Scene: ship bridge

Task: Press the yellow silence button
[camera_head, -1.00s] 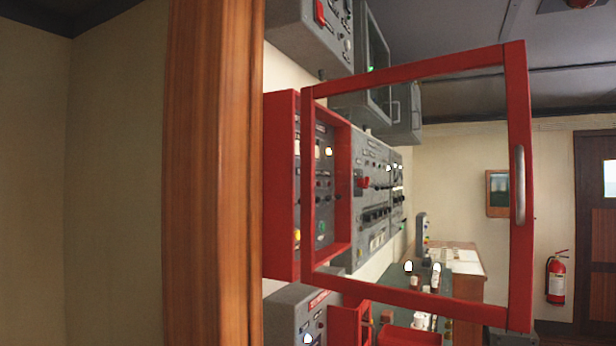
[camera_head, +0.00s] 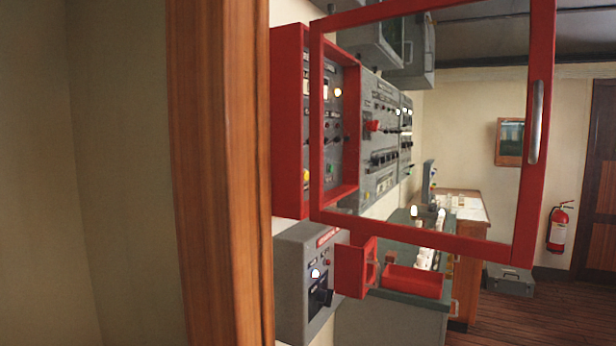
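A red wall cabinet (camera_head: 289,130) hangs on the wall just right of a wooden post. Its red-framed door (camera_head: 432,231) stands open toward me, with a metal handle (camera_head: 536,122) on its far right side. Inside is a grey panel with knobs and lit lamps. A small yellow button (camera_head: 306,176) shows low on the panel, partly seen past the door frame; I cannot read its label. A green button (camera_head: 329,172) sits to its right. Neither of my grippers is in view.
The wooden post (camera_head: 220,180) and bare wall fill the left side. A grey control box (camera_head: 291,265) is below the cabinet.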

